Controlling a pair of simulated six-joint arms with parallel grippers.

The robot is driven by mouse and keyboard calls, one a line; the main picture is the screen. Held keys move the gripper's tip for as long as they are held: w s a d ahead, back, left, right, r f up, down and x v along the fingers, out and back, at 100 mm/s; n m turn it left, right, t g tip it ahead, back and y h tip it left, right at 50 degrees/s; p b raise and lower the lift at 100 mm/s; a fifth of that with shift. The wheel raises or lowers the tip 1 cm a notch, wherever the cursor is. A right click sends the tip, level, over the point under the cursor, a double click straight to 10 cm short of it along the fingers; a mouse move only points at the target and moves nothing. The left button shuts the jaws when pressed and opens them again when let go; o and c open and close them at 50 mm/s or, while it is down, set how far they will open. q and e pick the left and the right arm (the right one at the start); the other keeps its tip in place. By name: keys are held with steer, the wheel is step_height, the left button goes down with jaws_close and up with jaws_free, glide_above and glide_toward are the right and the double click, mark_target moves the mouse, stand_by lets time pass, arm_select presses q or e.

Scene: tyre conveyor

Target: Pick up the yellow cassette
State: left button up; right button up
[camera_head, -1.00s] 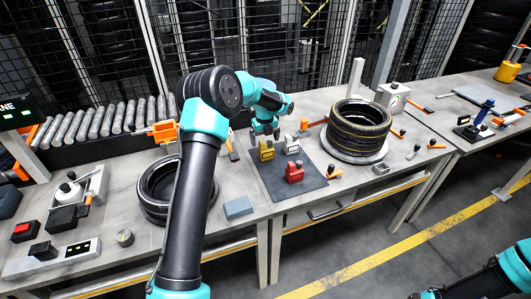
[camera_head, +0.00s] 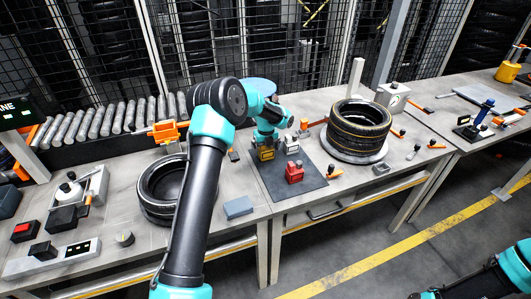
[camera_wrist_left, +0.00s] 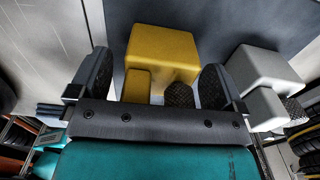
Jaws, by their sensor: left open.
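The yellow cassette (camera_head: 266,154) stands on the dark mat (camera_head: 305,188), at its back left. In the left wrist view the yellow cassette (camera_wrist_left: 162,48) lies ahead of and between the fingers. My left gripper (camera_head: 265,140) is right above it, pointing down and partly hiding it. In the wrist view the left gripper (camera_wrist_left: 155,78) has its fingers apart, one on each side of the cassette, with visible space beside it. I cannot tell how deep the fingers reach. Only part of my right arm shows at the lower right; its gripper is not clearly visible.
A white-grey cassette (camera_head: 291,145) stands close to the right, also near the right finger in the wrist view (camera_wrist_left: 265,75). A red cassette (camera_head: 294,172) is in front. Stacked tyres (camera_head: 358,126) stand right of the mat; another tyre (camera_head: 160,190) lies left.

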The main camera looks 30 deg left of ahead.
stand_by(0.4)
arm_select(q)
steer(key=c, duration=1.1)
